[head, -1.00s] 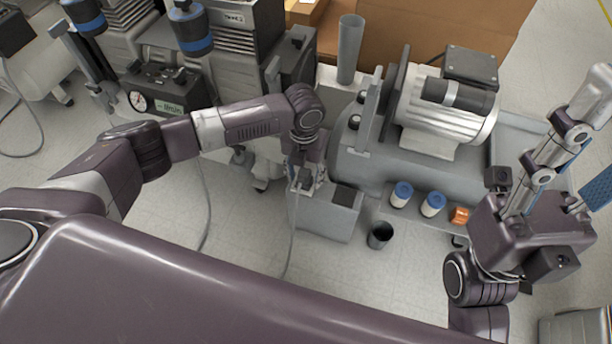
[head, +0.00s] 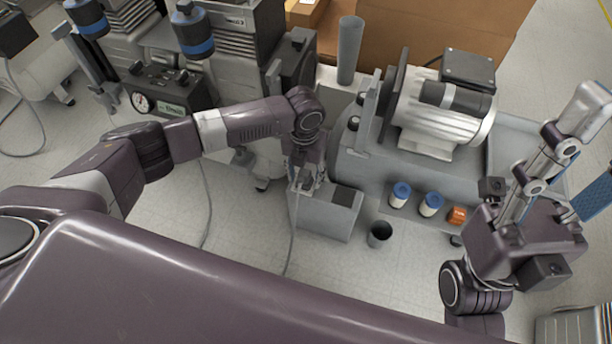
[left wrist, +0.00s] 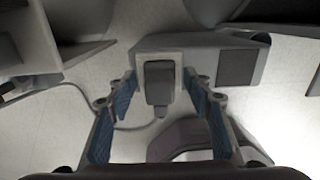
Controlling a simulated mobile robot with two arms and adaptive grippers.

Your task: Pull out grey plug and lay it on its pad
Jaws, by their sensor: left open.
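The grey plug (left wrist: 159,84) sits in a pale socket plate on the side of a grey box (left wrist: 200,43), and its cable trails away to the left. My left gripper (left wrist: 164,88) is open, with one blue-padded finger on each side of the plug and gaps between. In the head view my left gripper (head: 306,186) is over the left end of the box (head: 325,221) and largely hides the plug. A dark square pad (left wrist: 237,67) lies on the box beside the socket; it also shows in the head view (head: 343,196). My right gripper (head: 583,150) is open and empty at far right.
A motor (head: 445,112) on a grey tank stands behind the box. Blue-capped jars (head: 401,193), an orange piece (head: 457,215) and a dark cup (head: 379,234) are to the right. The grey cable (head: 291,245) hangs down left of the box. Open floor lies in front.

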